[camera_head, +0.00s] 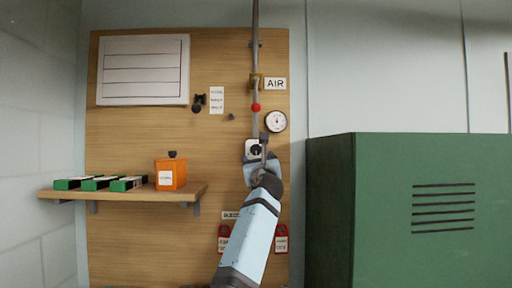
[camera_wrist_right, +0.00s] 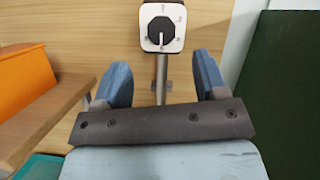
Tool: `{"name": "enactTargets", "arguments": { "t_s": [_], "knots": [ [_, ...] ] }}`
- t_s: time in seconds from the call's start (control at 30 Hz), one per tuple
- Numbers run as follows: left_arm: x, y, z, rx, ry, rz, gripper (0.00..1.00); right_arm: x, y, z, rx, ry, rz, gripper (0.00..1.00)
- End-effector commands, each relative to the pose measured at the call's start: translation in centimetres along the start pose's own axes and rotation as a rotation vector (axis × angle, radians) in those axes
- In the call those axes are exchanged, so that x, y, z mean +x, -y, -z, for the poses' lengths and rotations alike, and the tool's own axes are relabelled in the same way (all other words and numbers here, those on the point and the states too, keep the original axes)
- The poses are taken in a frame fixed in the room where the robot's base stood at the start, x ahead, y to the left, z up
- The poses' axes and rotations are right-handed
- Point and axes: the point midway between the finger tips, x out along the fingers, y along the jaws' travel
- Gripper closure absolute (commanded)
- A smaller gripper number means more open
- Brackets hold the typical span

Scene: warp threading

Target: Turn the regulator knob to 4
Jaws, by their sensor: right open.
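The regulator knob (camera_wrist_right: 162,31) is a round black knob with a white pointer line on a white square dial plate (camera_wrist_right: 178,44). In the right wrist view it is at the top centre, with the pointer towards the bottom of the picture; the dial's marks are too small to read. In the head view the regulator (camera_head: 253,149) is on the wooden board, partly covered by my right gripper (camera_head: 263,150). My right gripper is open, and its blue fingers (camera_wrist_right: 163,82) are spread below the knob in the wrist view, apart from it. My left gripper is not in view.
A vertical pipe (camera_head: 255,50) runs above the regulator, with a red ball (camera_head: 255,107) and a round gauge (camera_head: 275,121) close by. A shelf (camera_head: 190,192) at left bears an orange box (camera_head: 171,175) and green boxes (camera_head: 100,183). A green cabinet (camera_head: 370,200) stands at right.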

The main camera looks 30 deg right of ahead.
Motion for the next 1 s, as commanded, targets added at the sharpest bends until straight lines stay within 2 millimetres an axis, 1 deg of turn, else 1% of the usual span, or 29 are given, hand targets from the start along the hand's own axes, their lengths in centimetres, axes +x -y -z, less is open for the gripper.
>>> {"name": "enactTargets", "arguments": {
  "t_s": [0.03, 0.1, 0.2, 0.33, 0.5, 0.8, 0.83, 0.87, 0.9, 0.97, 1.0],
  "knots": [
    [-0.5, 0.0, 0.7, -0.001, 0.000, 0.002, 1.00, 1.4, 0.1, -0.4, -0.004, 0.000, -0.001, 0.34],
    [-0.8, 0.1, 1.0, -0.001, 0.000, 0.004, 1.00, 2.9, 0.2, -0.4, -0.003, -0.001, 0.000, 0.34],
    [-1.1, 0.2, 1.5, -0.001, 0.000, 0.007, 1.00, 4.8, 0.1, -0.3, -0.003, -0.001, -0.001, 0.34],
    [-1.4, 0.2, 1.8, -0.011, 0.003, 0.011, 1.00, 6.6, 0.1, -0.2, -0.003, 0.000, -0.001, 0.34],
    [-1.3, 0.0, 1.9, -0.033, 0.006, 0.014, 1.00, 7.7, 0.1, -0.1, -0.003, 0.001, 0.001, 0.34],
    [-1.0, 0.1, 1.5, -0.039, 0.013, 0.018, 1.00, 7.9, 0.0, 0.0, -0.002, 0.001, 0.000, 0.34],
    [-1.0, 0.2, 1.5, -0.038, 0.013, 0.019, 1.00, 7.9, 0.0, 0.0, -0.002, 0.001, 0.000, 0.39],
    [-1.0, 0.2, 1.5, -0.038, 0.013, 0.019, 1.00, 7.9, 0.0, 0.0, -0.002, 0.001, 0.000, 0.46],
    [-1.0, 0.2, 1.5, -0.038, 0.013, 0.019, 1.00, 7.9, 0.0, 0.0, -0.002, 0.001, 0.000, 0.55],
    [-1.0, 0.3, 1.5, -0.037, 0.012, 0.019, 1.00, 7.9, 0.0, 0.0, -0.002, 0.001, 0.000, 0.69],
    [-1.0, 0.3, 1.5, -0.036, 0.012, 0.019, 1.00, 7.9, 0.0, 0.0, -0.002, 0.001, 0.000, 0.78]
  ]
}}
